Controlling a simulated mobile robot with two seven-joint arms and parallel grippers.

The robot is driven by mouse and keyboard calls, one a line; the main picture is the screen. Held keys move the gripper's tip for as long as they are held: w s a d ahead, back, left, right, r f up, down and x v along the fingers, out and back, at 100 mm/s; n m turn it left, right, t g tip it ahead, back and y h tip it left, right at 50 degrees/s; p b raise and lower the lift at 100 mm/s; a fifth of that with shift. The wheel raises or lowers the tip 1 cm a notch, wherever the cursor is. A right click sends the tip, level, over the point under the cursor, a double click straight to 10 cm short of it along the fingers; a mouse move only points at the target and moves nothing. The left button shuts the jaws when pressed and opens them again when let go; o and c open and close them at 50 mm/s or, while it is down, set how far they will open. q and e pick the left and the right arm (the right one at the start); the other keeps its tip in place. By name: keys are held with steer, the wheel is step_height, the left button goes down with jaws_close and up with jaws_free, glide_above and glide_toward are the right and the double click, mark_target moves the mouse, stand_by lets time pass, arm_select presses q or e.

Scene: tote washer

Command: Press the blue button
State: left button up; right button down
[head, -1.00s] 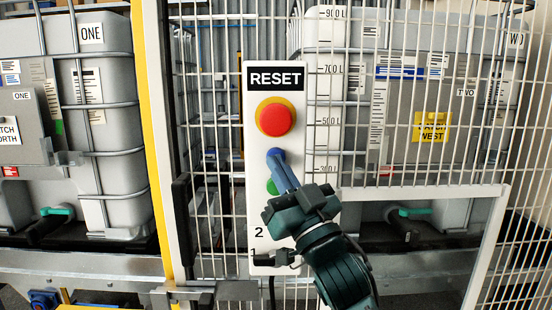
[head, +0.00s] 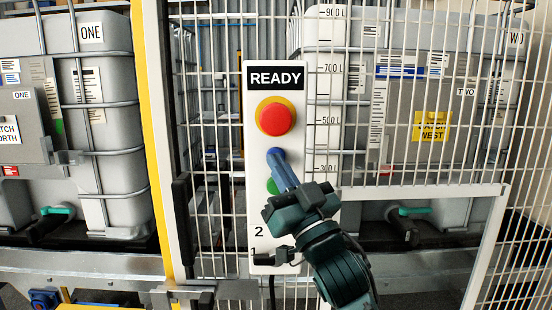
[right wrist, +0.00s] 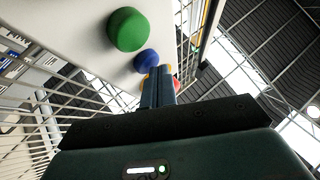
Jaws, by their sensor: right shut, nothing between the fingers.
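The blue button (head: 274,152) is on a white upright control panel (head: 256,215), below a red button (head: 275,117) on a yellow ring and above a green button (head: 272,186). The display (head: 276,77) at the panel's top reads READY. My right gripper (head: 280,162) is shut and empty, with its blue fingertips at the blue button, partly covering it and the green one. In the right wrist view the fingertips (right wrist: 158,72) are right beside the blue button (right wrist: 146,61); I cannot tell whether they touch. The green button (right wrist: 127,29) is further left. My left gripper is not in view.
A white wire-mesh fence (head: 420,190) surrounds the panel, with a yellow post (head: 148,120) to the left. Behind the mesh stand caged tanks marked ONE (head: 105,150) and TWO (head: 440,140). A dark handle (head: 183,215) is left of the panel.

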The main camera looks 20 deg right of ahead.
steer(key=shift+s+a, duration=0.15)
steer(key=shift+s, duration=0.4)
steer(key=s, duration=0.2)
steer(key=s+a, duration=0.1)
steer(key=s, duration=0.2)
steer(key=shift+s+a+p, duration=0.35)
steer(key=shift+p, duration=0.05)
steer(key=shift+f, duration=0.1)
step_height(320, 180, down, 28)
steer(key=g+h, duration=0.3)
steer(key=g, duration=0.5)
steer(key=s+f+g, duration=0.3)
steer(key=s+f, duration=0.5)
steer(key=f, duration=0.3)
steer(key=s+d+f+g, duration=0.1)
steer(key=s+f+g, duration=0.2)
steer(key=s+f, duration=0.4)
step_height(320, 180, down, 4)
steer(key=shift+s+d+r+h, duration=0.1)
steer(key=shift+s+d+h, duration=0.05)
steer(key=shift+s+h, duration=0.2)
